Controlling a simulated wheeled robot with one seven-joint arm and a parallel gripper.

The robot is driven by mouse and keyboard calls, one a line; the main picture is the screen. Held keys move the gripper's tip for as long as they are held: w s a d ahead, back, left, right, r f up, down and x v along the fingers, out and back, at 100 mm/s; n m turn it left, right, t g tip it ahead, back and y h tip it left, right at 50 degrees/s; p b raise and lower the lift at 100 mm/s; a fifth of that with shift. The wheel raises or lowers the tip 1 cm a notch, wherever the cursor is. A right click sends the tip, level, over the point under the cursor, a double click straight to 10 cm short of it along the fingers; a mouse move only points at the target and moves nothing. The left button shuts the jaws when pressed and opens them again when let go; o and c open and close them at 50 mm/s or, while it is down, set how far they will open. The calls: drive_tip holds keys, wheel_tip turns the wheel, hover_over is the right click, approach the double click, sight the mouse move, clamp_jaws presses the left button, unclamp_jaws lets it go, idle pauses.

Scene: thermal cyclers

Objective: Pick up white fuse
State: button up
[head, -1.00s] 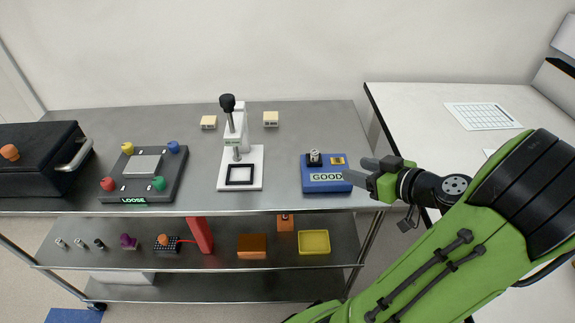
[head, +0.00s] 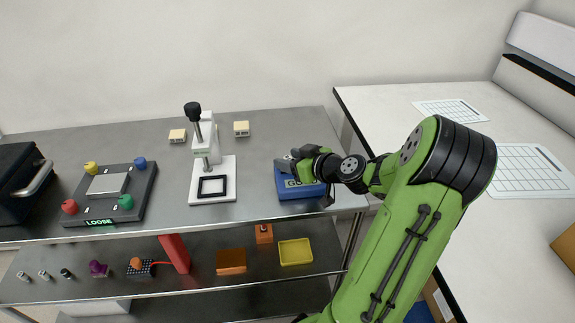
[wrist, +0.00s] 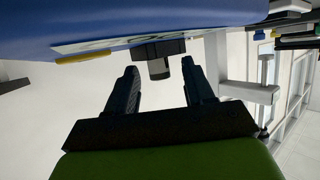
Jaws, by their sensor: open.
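The blue box (head: 299,190) with a GOOD label stands at the right end of the cart's top. A small grey and dark cylinder (wrist: 160,68), which may be the white fuse, sits in a black holder (wrist: 160,49) on that box in the upside-down wrist view. My gripper (head: 284,164) is over the box and hides the holder in the head view. In the wrist view my gripper (wrist: 160,70) is open, its two dark fingers on either side of the cylinder. Their distance to it is hard to tell, and nothing is held.
A white press (head: 211,165) stands left of the box, with two cream blocks (head: 178,135) (head: 241,128) behind. A dark LOOSE platform (head: 104,205) is farther left. Small cylinders (head: 44,275), an orange block (head: 231,260) and a yellow tray (head: 295,252) are on the lower shelf.

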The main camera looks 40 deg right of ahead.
clamp_jaws()
idle(0.3)
wheel_tip(320, 180, up, 10)
drive_tip(key=p, duration=0.3)
drive_tip(key=shift+p, duration=0.3)
